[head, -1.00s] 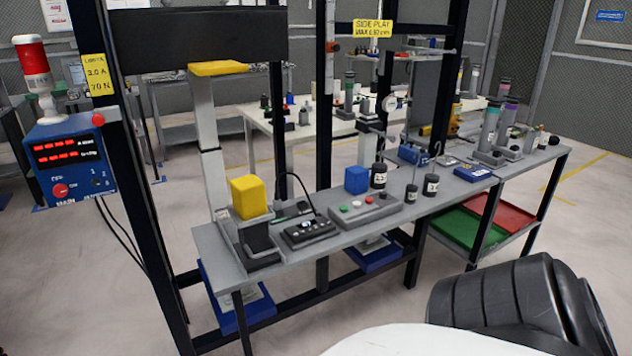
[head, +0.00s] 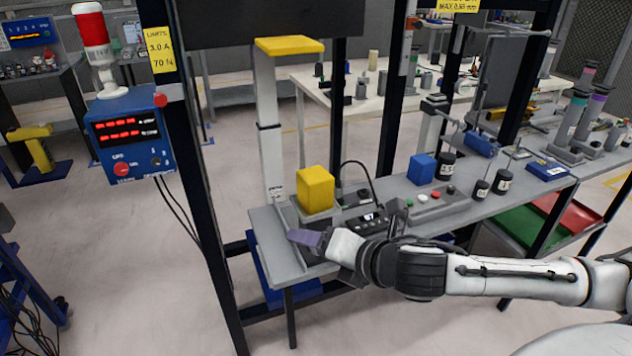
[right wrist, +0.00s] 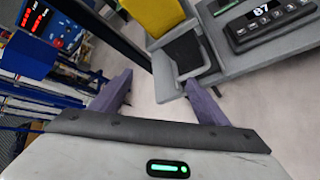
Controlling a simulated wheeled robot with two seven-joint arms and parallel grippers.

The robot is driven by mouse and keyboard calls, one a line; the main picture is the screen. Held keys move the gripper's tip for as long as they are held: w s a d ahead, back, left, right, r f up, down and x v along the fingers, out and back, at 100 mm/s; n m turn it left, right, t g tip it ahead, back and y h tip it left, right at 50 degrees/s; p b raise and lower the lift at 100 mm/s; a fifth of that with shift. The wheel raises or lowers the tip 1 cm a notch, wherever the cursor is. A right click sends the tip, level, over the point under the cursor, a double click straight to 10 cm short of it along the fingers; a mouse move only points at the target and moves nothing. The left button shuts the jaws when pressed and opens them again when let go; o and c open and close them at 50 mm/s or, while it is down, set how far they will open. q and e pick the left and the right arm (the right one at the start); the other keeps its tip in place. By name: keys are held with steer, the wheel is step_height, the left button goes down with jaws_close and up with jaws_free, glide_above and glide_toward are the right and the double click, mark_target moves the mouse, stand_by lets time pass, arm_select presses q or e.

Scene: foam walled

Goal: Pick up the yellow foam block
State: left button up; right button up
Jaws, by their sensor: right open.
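The yellow foam block (head: 316,189) sits on a grey stand with walls (head: 284,222) at the left end of the grey bench. My right gripper (head: 308,238) reaches in from the right, in front of the block and a little below it. Its jaws are open and empty, apart from the block. In the right wrist view the two purple fingers (right wrist: 158,97) are spread, with floor between them. The yellow block (right wrist: 153,14) shows there at the top, cut off by the frame edge. My left gripper is not in view.
A black keypad box (head: 366,220), a blue block (head: 421,169) and dark weights (head: 446,166) stand on the bench to the right. A dark frame post (head: 205,190) and a blue control box (head: 128,142) stand on the left.

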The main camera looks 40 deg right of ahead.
mark_target(320, 179)
steer(key=d+r+n+t+h, duration=0.1)
steer(key=d+r+n, duration=0.25)
steer(key=r, duration=0.25)
steer(key=d+r+n+t+h, duration=0.1)
steer(key=d+r+n, duration=0.1)
steer(key=r+n, duration=0.3)
steer(key=shift+m, duration=0.35)
steer(key=x, duration=0.2)
steer(key=r+p+x, duration=0.1)
steer(key=x, duration=0.2)
steer(key=shift+w+r, duration=0.1)
steer(key=shift+w, duration=0.05)
steer(key=shift+g, duration=0.3)
steer(key=shift+a+p+x, duration=0.15)
steer(key=shift+p+x, duration=0.1)
steer(key=shift+x, duration=1.1)
steer(key=shift+a+p+x, duration=0.1)
steer(key=shift+p+x, duration=0.1)
steer(key=shift+x, duration=1.15)
steer(key=c, duration=1.1)
